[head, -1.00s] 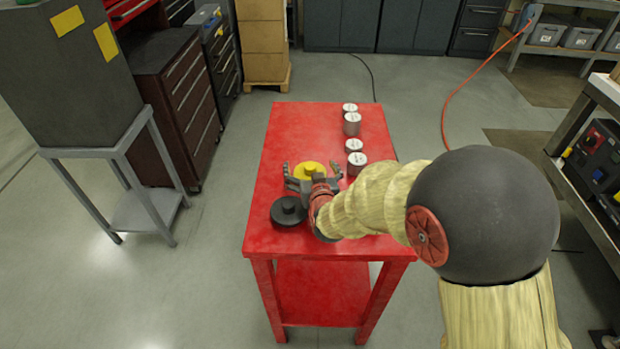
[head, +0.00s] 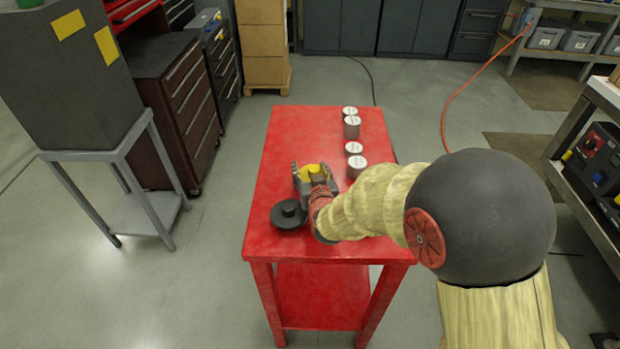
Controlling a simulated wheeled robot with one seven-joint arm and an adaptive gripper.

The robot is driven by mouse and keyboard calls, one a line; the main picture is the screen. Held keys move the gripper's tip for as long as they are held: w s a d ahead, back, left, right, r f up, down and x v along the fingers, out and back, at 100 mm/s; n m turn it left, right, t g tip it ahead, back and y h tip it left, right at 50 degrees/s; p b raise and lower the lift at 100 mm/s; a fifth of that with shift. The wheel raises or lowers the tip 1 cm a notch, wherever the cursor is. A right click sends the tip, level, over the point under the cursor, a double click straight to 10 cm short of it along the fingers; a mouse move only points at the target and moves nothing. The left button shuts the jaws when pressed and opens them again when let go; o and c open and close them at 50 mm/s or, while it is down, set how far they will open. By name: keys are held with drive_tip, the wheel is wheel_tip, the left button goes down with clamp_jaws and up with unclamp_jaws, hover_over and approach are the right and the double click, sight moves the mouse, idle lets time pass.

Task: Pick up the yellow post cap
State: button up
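The yellow post cap (head: 311,170) is on the red table, left of its middle, partly hidden by my gripper. My gripper (head: 311,172) comes in from the right and front, with one finger on each side of the cap. The fingers are drawn in and look shut on it. The cap looks to be at table height; I cannot tell whether it touches the table.
A black round cap with a knob (head: 288,213) sits on the red table (head: 290,130) just in front and left of my gripper. Several grey cylinders with white tops (head: 356,166) stand along the table's right side. The table's far left is clear.

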drive_tip(key=c, duration=0.9)
drive_tip(key=shift+o, duration=0.2)
drive_tip(key=shift+r, duration=0.1)
